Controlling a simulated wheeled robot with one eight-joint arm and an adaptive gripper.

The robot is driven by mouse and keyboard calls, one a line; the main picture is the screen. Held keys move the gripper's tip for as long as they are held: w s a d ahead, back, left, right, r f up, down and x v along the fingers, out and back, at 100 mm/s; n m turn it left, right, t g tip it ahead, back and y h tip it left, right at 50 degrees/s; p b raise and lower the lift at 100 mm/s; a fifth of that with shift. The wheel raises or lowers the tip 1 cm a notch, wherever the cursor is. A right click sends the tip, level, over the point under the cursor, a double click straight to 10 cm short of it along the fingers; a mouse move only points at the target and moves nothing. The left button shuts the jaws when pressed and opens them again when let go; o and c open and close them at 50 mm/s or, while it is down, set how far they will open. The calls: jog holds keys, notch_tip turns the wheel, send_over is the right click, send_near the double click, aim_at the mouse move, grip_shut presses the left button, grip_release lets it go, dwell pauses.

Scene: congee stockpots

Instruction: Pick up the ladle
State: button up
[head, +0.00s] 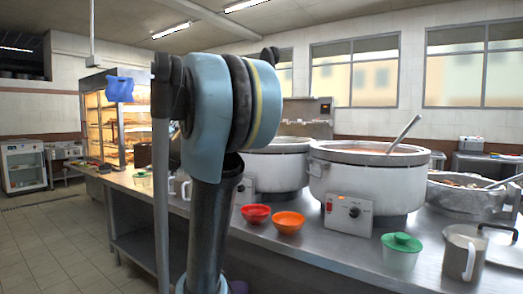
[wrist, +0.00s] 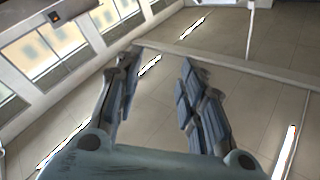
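A ladle (head: 404,134) leans in the right-hand white stockpot (head: 370,179), its handle rising up and to the right above the rim. Its bowl is hidden in the orange-brown contents. A second handle (head: 505,181) sticks out of the metal pot (head: 462,197) at the far right. My gripper (wrist: 157,90) shows in the wrist view with its two fingers apart and nothing between them. It faces the ceiling and windows. In the head view my arm blocks the middle left, and the gripper cannot be made out.
A second white stockpot (head: 275,167) stands behind my arm. Red (head: 256,214) and orange (head: 288,222) bowls, a green-lidded cup (head: 401,250) and a metal mug (head: 463,255) stand along the counter's (head: 330,262) front. The floor (head: 60,245) at left is clear.

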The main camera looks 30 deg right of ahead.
jog(key=s+d+m+g+h, duration=0.1)
jog(key=d+m+g+h, duration=0.2)
jog(key=d, duration=0.8)
jog(key=s+d+f+m+g+h, duration=0.1)
jog(key=s+d+m+g+h, duration=0.1)
jog(key=d+m+g+h, duration=0.2)
jog(key=s+d+m+g+h, duration=0.2)
jog(key=d+m+g, duration=0.6)
jog(key=d, duration=1.2)
jog(key=shift+s+d+f+m+g+h, duration=0.15)
jog(key=shift+g+h, duration=0.2)
jog(key=shift+g, duration=0.25)
jog(key=shift+d+f+m+g+h, duration=0.15)
jog(key=shift+g+h, duration=0.2)
jog(key=shift+g, duration=0.25)
jog(key=shift+a+r, duration=0.1)
grip_shut()
